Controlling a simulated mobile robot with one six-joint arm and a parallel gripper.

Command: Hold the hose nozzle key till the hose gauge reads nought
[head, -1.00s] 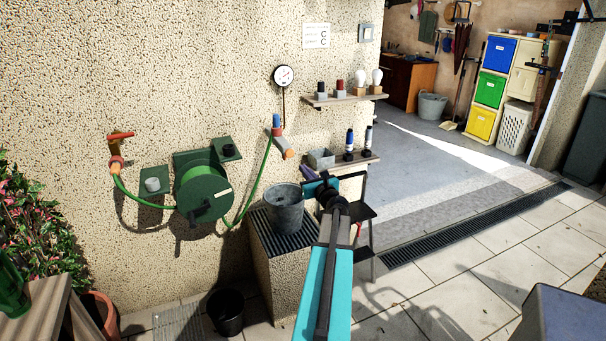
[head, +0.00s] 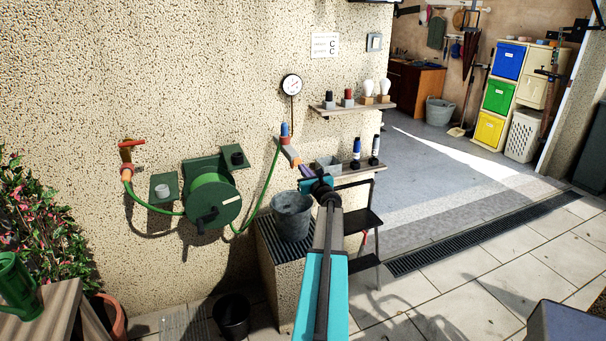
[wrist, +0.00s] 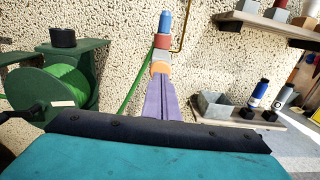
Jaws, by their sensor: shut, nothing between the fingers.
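The hose nozzle (head: 289,151) hangs on the wall, with a blue key (head: 284,129) on top, a grey and red body and an orange end. In the wrist view the blue key (wrist: 164,22) and the orange end (wrist: 160,67) show straight ahead. The round white hose gauge (head: 291,85) is on the wall above; its reading is too small to tell. My gripper (head: 305,169) has purple fingers, shut and empty, just below and right of the nozzle. In the wrist view the fingertips (wrist: 161,79) overlap the orange end's lower edge; I cannot tell whether they touch.
A green hose reel (head: 213,199) and a red-handled tap (head: 131,146) are on the wall at left. A grey bucket (head: 291,216) stands on a grated plinth below my gripper. A low shelf (head: 353,171) with a grey box and bottles is close at right.

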